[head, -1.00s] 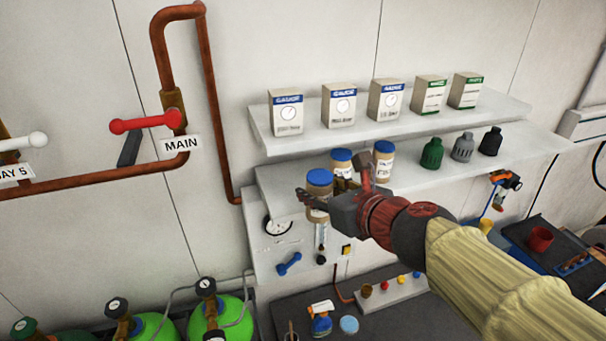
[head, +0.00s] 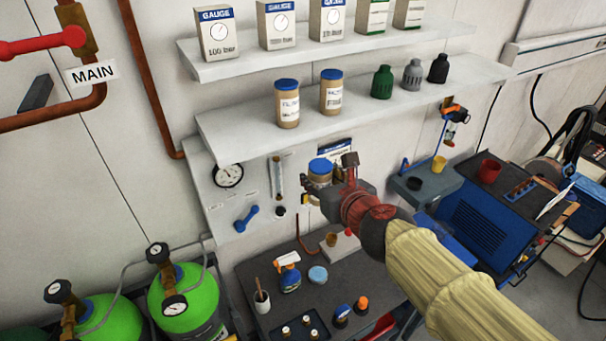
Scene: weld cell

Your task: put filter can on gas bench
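A filter can (head: 320,170), tan with a blue lid, is held in my gripper (head: 328,181), which is shut around it in the head view. Two similar cans, one on the left (head: 287,105) and one on the right (head: 331,94), stand on the lower shelf. The dark grey gas bench (head: 352,277) lies below the gripper, with the can in the air above it.
On the bench are a spray bottle (head: 288,274), a pale blue round tub (head: 318,274), a cup with a brush (head: 262,299) and a tray of small parts (head: 299,333). The lower shelf (head: 235,128) overhangs the back. Green cylinders (head: 184,297) stand left.

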